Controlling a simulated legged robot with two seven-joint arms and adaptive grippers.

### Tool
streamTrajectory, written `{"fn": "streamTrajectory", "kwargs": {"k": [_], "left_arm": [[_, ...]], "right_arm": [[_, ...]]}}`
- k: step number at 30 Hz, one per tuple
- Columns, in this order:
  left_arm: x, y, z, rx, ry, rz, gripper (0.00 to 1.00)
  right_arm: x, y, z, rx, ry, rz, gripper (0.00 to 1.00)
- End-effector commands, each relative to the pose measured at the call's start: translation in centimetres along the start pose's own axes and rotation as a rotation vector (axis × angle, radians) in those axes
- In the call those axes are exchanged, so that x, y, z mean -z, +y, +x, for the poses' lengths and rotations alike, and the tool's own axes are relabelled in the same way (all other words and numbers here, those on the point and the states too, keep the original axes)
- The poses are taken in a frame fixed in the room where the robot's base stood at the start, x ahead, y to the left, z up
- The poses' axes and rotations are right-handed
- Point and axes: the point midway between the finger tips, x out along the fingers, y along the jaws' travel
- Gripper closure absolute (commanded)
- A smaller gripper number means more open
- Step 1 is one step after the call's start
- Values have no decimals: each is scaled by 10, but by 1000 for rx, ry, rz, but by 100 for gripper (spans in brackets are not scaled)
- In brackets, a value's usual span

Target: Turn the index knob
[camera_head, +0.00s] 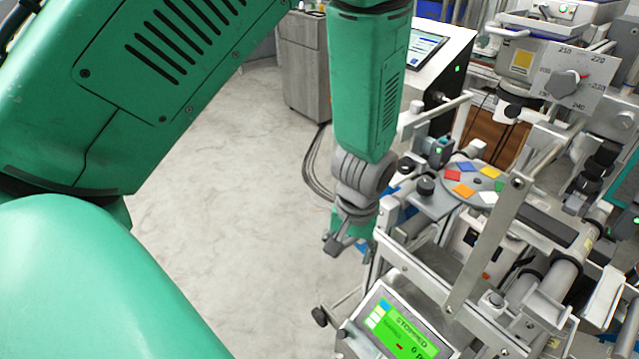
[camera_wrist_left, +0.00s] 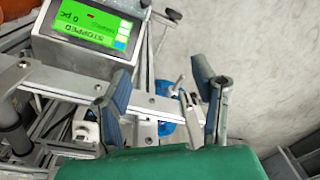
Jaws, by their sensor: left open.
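My left gripper (camera_head: 345,243) hangs over the floor just left of the machine frame, open, with nothing between its fingers. In the left wrist view the fingers of the gripper (camera_wrist_left: 168,95) stand wide apart, with frame bars and a blue part beyond them. A round grey disc (camera_head: 462,180) with several coloured squares lies to the gripper's right, with a black knob (camera_head: 426,186) at its near left edge. A grey knob (camera_head: 565,83) sits on a numbered plate at the upper right, far from the gripper. No label shows which is the index knob. My right gripper is out of view.
A green display (camera_head: 400,330) reading STOPPED stands below the gripper; it also shows in the left wrist view (camera_wrist_left: 90,25). A slanted metal bar (camera_head: 485,245) crosses in front of the machine. A console (camera_head: 430,55) stands behind. The floor at left is clear.

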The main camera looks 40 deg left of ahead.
Motion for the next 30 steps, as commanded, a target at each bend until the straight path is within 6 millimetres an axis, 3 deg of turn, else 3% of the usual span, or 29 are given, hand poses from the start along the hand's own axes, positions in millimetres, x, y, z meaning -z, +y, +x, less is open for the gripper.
{"fn": "streamTrajectory", "kwargs": {"k": [6, 15, 30], "left_arm": [[-20, -14, 38, 3, 0, 81, 47], [-43, -28, 73, -2, 8, 174, 47], [-49, -32, 80, -5, 11, 199, 47]], "right_arm": [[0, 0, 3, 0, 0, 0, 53], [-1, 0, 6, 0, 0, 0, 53], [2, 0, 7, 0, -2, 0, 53]]}}
